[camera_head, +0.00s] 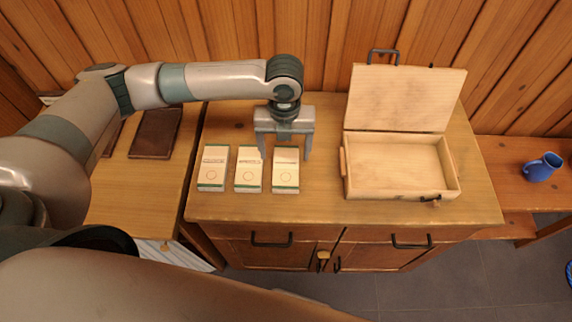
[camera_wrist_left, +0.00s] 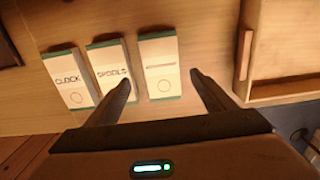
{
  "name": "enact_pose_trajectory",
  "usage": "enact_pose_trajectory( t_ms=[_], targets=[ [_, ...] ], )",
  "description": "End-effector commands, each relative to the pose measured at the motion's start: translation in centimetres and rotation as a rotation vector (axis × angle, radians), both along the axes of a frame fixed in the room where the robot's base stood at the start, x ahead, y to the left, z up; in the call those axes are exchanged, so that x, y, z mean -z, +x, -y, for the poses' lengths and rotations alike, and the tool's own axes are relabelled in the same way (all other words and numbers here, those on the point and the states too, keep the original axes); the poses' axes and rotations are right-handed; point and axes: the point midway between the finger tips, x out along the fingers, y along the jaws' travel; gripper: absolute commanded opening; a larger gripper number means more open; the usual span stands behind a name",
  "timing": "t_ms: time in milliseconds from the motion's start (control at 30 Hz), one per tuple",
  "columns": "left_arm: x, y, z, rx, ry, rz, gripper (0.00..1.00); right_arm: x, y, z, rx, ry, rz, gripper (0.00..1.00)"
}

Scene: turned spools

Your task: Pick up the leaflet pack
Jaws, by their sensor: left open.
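Three cream packs with green edges lie flat in a row on the cabinet top. The left pack (camera_head: 213,168) reads "CLOCK" in the left wrist view (camera_wrist_left: 68,80). The middle pack (camera_head: 248,169) reads "SPOOLS" there (camera_wrist_left: 108,66). The right pack (camera_head: 286,177) has a small line of print that I cannot read, also in the wrist view (camera_wrist_left: 160,68). I cannot tell by print which is the leaflet pack. My left gripper (camera_head: 285,156) is open and points down above the right pack, its fingers spread to either side. It holds nothing. My right gripper is out of view.
An open wooden box (camera_head: 400,194) with its lid raised stands right of the packs. The cabinet top (camera_head: 330,208) is bare in front. A brown book (camera_head: 155,133) lies on the left table. A blue mug (camera_head: 541,168) stands on the right bench.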

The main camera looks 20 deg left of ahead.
Motion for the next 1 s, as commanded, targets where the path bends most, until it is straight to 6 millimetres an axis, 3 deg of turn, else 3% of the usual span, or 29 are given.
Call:
enact_pose_trajectory(
  t_ms=[167,567,1000],
  targets=[
    [1.0,0.0,0.0,0.001,0.000,0.000,0.77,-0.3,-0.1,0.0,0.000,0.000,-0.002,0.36],
    [1.3,0.0,0.0,0.000,0.001,-0.001,0.77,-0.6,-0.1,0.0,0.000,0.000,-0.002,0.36],
    [5.8,-0.1,0.3,0.000,0.001,0.000,0.77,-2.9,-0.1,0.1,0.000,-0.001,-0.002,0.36]
  ],
)
